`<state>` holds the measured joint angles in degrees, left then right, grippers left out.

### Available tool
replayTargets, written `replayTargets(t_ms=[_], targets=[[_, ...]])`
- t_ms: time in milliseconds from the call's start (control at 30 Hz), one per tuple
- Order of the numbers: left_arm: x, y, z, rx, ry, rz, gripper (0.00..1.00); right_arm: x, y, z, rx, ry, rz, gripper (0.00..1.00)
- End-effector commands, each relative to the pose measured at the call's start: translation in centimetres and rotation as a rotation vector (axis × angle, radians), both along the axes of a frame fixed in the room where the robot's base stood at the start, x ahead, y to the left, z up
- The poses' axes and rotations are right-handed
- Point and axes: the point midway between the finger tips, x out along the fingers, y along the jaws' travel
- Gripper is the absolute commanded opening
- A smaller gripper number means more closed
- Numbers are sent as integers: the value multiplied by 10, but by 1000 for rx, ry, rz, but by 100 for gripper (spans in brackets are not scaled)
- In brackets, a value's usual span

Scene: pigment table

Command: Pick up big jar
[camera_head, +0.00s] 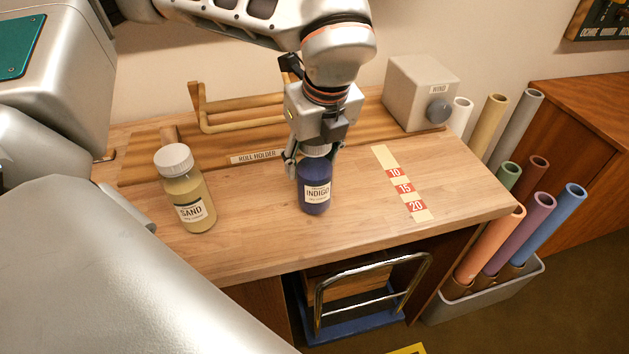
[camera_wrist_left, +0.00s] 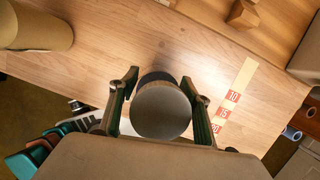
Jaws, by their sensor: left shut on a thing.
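The indigo jar (camera_head: 314,196), dark blue with a white label, is upright at the middle of the wooden table (camera_head: 270,250). My left gripper (camera_head: 314,165) comes down from above and is shut on its upper part, one finger on each side. In the left wrist view its round grey lid (camera_wrist_left: 160,110) lies between the fingers. I cannot tell whether its base touches the table. The sand jar (camera_head: 187,192), yellowish with a white lid, stands upright to the left and looks larger. A beige cylinder at the wrist view's upper left (camera_wrist_left: 40,25) appears to be this jar, cut off.
The wooden roll holder (camera_head: 240,125) runs along the back. A grey box with a knob (camera_head: 415,85) stands at the back right. A marked strip (camera_head: 395,172) lies right of the indigo jar. Paper rolls (camera_head: 540,215) stand in a bin beyond the right edge. Table between the jars is clear.

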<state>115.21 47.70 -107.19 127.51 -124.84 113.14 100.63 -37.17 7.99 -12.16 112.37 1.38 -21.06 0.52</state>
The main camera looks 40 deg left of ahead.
Motion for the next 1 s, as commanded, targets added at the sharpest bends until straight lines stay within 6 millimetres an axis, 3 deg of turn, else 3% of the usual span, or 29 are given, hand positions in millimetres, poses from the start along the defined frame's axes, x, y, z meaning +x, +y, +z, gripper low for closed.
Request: replayTargets(t_ms=[267,467,1000], targets=[[1,0,6,-1,-3,0,0,0,0,1,0,-1,0,67],[2,0,27,-1,-7,1,0,1,0,2,1,-2,0,67],[1,0,160,-2,-7,2,0,4,0,15,0,-12,0,67]])
